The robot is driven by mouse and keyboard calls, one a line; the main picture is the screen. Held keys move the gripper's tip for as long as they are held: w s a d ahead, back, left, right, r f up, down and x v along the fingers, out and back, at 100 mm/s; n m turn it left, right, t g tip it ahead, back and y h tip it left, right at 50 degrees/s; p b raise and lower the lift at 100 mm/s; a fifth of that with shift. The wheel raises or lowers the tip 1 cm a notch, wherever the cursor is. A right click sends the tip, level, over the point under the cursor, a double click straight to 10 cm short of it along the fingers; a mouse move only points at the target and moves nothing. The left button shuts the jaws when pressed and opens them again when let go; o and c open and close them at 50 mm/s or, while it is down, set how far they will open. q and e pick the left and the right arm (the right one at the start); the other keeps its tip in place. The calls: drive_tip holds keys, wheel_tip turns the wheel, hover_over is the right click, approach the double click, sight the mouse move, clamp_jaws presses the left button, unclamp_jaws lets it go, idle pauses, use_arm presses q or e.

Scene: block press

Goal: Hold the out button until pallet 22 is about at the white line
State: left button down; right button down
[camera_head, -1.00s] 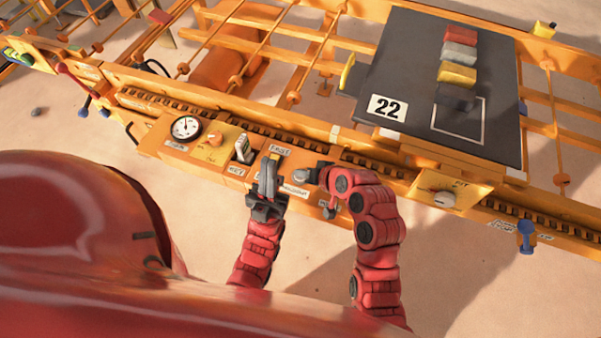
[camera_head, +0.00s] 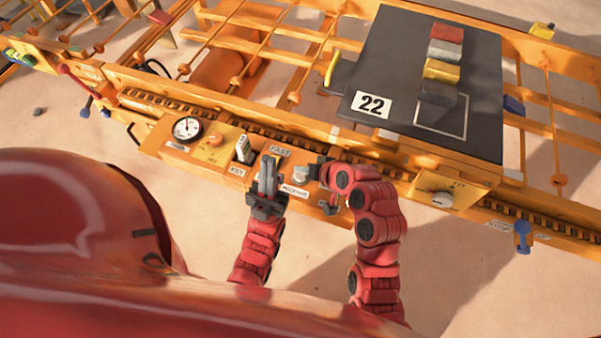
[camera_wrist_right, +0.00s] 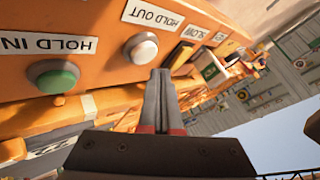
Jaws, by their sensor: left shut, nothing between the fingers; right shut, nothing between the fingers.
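Pallet 22 is a dark plate (camera_head: 400,85) with a white number label, lying on the orange conveyor. A short white mark (camera_head: 334,134) shows on the front rail near its left front corner; another pale mark (camera_head: 513,174) is at its right end. The white out button (camera_wrist_right: 141,46), labelled HOLD OUT, shows in the right wrist view and on the panel in the head view (camera_head: 300,174). My right gripper (camera_wrist_right: 160,74) is shut, its tips beside that button; contact is unclear. My left gripper (camera_head: 268,160) is shut, its tips over the panel by the FAST label.
A green HOLD IN button (camera_wrist_right: 53,76) sits beside the out button. The panel also has a gauge (camera_head: 187,128), an orange knob (camera_head: 215,140) and a key switch (camera_head: 243,149). Coloured blocks (camera_head: 443,69) stand on the pallet. A dial box (camera_head: 445,193) is at the right.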

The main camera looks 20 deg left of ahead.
sight(303, 178)
drive_tip(key=shift+r+p, duration=1.05)
drive_tip(key=shift+r, duration=1.15)
